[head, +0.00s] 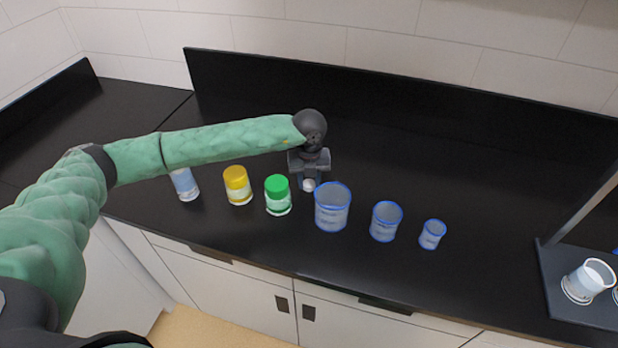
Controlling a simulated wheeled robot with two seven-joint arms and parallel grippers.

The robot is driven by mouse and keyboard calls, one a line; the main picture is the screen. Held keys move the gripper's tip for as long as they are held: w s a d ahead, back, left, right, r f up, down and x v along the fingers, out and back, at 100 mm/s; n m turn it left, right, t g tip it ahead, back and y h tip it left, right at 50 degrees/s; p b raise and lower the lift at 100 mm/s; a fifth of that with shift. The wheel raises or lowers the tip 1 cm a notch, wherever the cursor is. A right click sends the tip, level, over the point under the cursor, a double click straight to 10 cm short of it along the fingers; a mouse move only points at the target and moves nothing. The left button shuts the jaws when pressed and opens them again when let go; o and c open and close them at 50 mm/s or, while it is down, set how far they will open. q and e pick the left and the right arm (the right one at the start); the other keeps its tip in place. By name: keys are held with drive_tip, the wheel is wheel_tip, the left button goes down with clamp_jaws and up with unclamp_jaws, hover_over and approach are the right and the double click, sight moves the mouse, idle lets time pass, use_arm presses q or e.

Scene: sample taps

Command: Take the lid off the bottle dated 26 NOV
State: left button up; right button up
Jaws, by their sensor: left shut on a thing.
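My left gripper (309,181) points down behind the row of vessels, shut on a small white rounded thing (309,186). I cannot tell whether this is a lid or whether anything is under it. A bottle with a green lid (278,194) stands just to its left and front. A bottle with a yellow lid (238,184) stands further left. A pale blue bottle (185,184) stands at the row's left end, its top hidden by my left arm. No date is readable on any label. My right gripper is not in view.
A large blue-rimmed beaker (332,210) stands right of the gripper, then a medium beaker (385,223) and a small beaker (432,235). A dark stand (575,315) with a white cup (585,282) is at the far right. The black counter behind the row is clear.

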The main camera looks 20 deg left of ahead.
use_arm(q)
drive_tip(key=shift+f, duration=0.1)
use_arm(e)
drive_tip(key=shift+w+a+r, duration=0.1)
use_arm(q)
drive_tip(key=o, duration=1.1)
drive_tip(key=shift+c, duration=0.2)
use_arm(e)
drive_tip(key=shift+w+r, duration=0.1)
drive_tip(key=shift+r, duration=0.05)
